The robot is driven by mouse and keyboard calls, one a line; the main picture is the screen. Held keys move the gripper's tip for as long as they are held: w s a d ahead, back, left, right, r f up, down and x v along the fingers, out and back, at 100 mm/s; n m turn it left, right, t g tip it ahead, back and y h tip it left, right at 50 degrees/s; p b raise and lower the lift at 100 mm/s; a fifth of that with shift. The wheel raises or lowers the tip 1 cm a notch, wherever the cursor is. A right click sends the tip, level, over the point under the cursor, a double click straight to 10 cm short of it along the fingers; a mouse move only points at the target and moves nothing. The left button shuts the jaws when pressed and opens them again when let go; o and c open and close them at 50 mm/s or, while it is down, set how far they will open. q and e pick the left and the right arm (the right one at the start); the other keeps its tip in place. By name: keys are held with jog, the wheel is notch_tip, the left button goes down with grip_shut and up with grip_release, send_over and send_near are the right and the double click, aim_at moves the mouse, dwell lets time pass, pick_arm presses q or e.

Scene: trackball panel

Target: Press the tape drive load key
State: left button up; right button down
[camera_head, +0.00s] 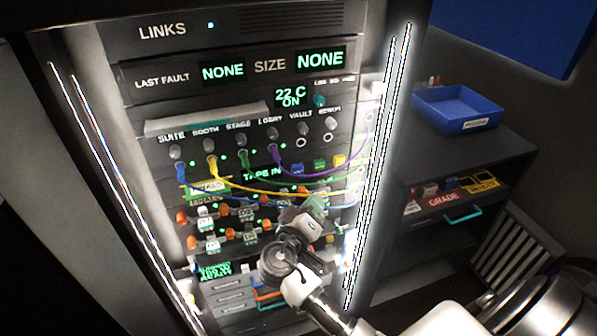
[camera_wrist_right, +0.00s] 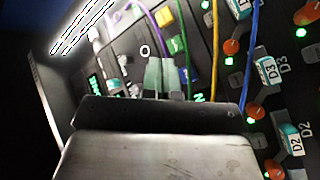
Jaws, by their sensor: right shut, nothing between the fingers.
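The tape drive row on the rack has a "TAPE IN" display (camera_head: 262,173) with a blue key (camera_head: 298,168), a green key (camera_head: 319,163) and a yellow key (camera_head: 340,159) to its right. Their lettering is too small to read, so I cannot tell which is load. The right wrist view shows the yellow key (camera_wrist_right: 164,17), green key (camera_wrist_right: 176,45) and blue key (camera_wrist_right: 189,75). My right gripper (camera_head: 316,204) is shut and empty, below these keys in the head view. Its fingertips (camera_wrist_right: 161,72) appear beside the green and blue keys; contact cannot be told. My left gripper is not in view.
Blue, yellow, green and purple patch cables hang across the rack; the purple cable (camera_head: 305,174) passes close to the keys. Orange-handled switches (camera_head: 222,209) sit lower. A bright light strip (camera_head: 378,170) edges the rack. A cabinet with a blue tray (camera_head: 455,110) stands right.

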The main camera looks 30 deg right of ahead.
aim_at(297, 169)
jog(key=w+d+b, duration=0.1)
jog(key=w+b, duration=0.1)
jog(key=w, duration=0.5)
jog(key=shift+d, duration=0.35)
dwell(1.6)
jog(key=shift+w+b, duration=0.45)
jog(key=shift+b, duration=0.3)
jog(key=shift+d, duration=0.1)
